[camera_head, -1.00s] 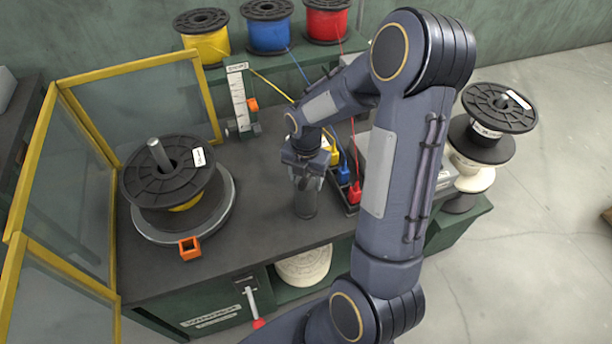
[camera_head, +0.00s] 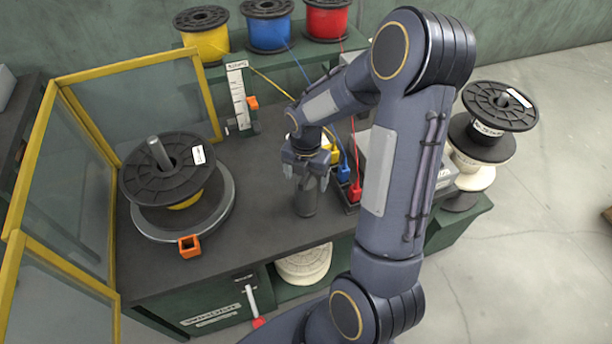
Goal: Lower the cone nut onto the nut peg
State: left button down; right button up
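My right gripper (camera_head: 306,175) is above the bench, pointing down, with its fingers spread apart around the top of a dark grey upright cylinder. This cylinder (camera_head: 305,200) stands on the bench near its front edge. I cannot make out the cone nut and the nut peg as separate parts here; the gripper hides the top of the cylinder. My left gripper is not in view.
A black spool (camera_head: 168,172) sits on a round turntable around a metal spindle (camera_head: 158,152) at left, with an orange square piece (camera_head: 189,246) in front. Yellow-framed guard panels (camera_head: 31,165) stand behind and left. Colored plugs (camera_head: 354,192) sit right of the gripper.

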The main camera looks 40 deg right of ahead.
notch_tip(320, 180, up, 8)
jog(key=shift+f, duration=0.1)
dwell(0.4)
dwell(0.8)
